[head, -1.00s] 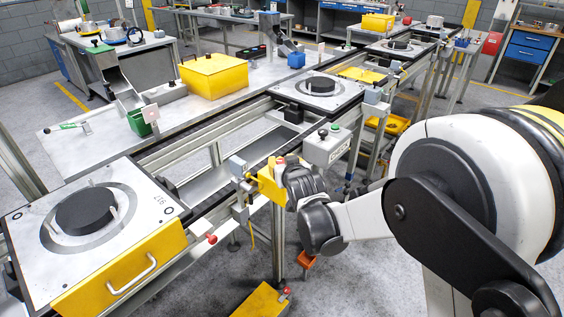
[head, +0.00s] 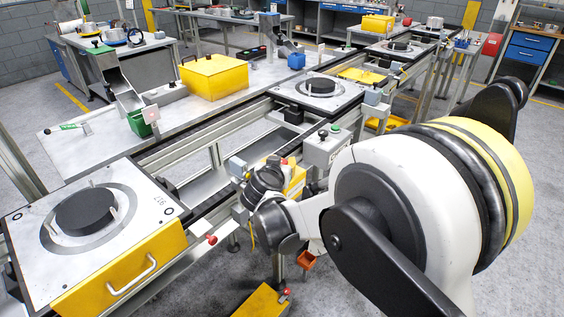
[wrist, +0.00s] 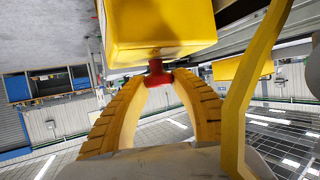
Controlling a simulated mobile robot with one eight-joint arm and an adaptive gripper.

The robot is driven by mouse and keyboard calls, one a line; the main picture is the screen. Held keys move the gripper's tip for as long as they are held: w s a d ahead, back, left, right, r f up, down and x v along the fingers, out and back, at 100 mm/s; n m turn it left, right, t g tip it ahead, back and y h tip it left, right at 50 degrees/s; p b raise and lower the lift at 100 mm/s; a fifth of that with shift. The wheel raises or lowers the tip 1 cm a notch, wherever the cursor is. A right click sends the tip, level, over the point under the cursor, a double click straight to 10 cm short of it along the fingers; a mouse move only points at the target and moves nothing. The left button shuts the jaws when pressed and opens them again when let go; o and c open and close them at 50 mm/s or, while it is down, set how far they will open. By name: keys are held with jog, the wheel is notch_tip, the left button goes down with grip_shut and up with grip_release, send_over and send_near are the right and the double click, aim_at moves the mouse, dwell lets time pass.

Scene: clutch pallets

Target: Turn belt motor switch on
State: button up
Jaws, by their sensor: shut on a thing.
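A yellow box with a red knob, which I take for the belt motor switch, hangs at the conveyor's front side. In the wrist view the yellow box (wrist: 160,30) fills the top, and the red knob (wrist: 157,73) sticks out of it toward me. My gripper (wrist: 161,79) has its two yellow fingers closed in on the knob, one fingertip on each side. In the head view part of the yellow box (head: 297,180) shows beside my dark wrist, which hides my fingers and the knob. No switch label is readable.
A grey control box (head: 323,152) with green and black buttons stands just right of my wrist. A pallet (head: 135,190) with a black disc sits on the conveyor at left. A red-tipped lever (head: 211,239) projects at the conveyor's front. Below, a yellow block (head: 258,302) is near the floor.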

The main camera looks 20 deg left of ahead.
jog(key=shift+f, duration=0.15)
jog(key=o, duration=1.2)
jog(key=shift+c, duration=0.2)
jog(key=v, duration=1.2)
